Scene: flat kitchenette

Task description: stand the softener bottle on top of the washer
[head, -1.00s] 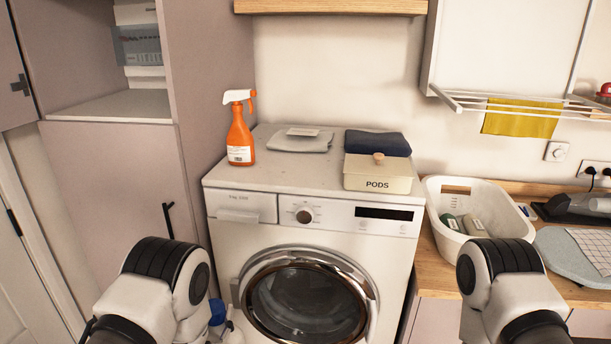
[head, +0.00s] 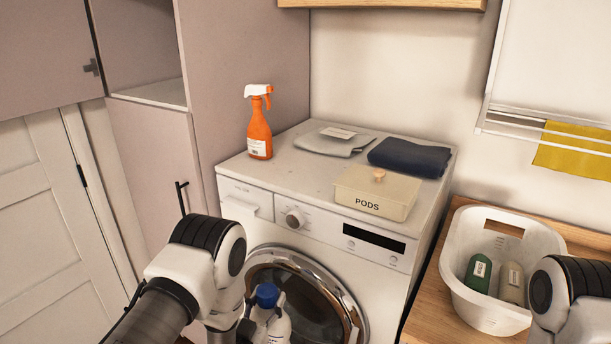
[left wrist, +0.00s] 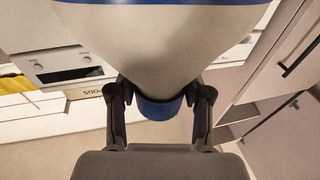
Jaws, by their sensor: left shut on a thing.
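The softener bottle is white with a blue cap (head: 267,294). In the head view it is upright low in front of the washer's round door, partly hidden by my left arm. My left gripper (left wrist: 160,108) is shut on the bottle, its fingers either side of the blue cap; the white body (left wrist: 165,45) fills the upper left wrist view. The washer (head: 285,181) stands behind, its top well above the bottle. My right arm shows at the lower right, but its gripper is out of frame.
On the washer top are an orange spray bottle (head: 259,135), a grey cloth (head: 332,147), a dark folded cloth (head: 410,157) and a PODS box (head: 375,193). The front left and middle of the top are bare. A white basket (head: 465,250) with bottles stands right.

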